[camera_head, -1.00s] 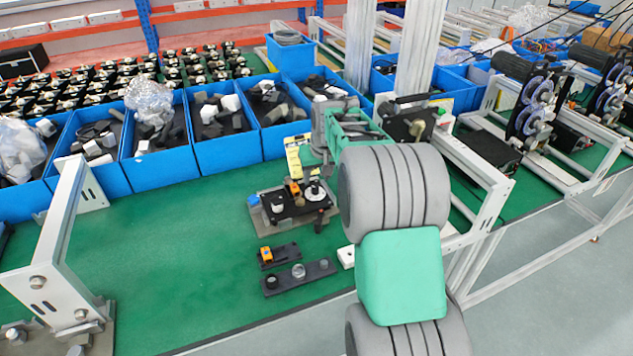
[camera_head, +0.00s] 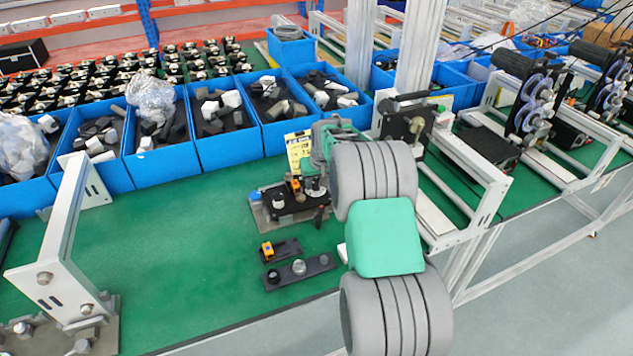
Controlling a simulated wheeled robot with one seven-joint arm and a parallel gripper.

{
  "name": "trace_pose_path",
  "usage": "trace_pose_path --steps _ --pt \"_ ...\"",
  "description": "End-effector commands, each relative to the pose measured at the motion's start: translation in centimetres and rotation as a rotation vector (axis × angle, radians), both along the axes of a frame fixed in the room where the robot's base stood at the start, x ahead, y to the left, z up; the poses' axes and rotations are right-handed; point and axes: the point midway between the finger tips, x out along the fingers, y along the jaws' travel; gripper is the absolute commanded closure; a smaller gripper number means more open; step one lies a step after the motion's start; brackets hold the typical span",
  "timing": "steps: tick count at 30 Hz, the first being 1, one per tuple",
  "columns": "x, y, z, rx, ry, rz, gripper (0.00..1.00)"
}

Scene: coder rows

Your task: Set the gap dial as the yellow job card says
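The yellow job card (camera_head: 299,152) stands upright behind a small black fixture (camera_head: 285,203) on a metal base plate. Its writing is too small to read. A round black-and-white part, probably the gap dial (camera_head: 314,188), sits at the fixture's right side. My gripper (camera_head: 314,172) is over that part, close above it or touching it; I cannot tell which. My arm and wrist hide most of the gripper, so its fingers do not show clearly. The dial's setting cannot be read.
In front of the fixture lie a small black holder with an orange block (camera_head: 267,250) and a dark bar (camera_head: 299,272) with round parts. Blue bins (camera_head: 225,148) line the back. A white frame (camera_head: 60,235) stands left. The green mat between is clear.

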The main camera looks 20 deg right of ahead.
Motion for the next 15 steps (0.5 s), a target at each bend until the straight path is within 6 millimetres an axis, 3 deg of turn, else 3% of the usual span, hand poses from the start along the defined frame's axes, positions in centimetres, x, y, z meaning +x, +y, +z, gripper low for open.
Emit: trace_pose_path --steps 12,15 --pt "0.0 0.01 0.04 0.0 0.0 0.0 1.0" --pt "-0.01 0.01 0.04 0.0 0.0 0.0 1.0"
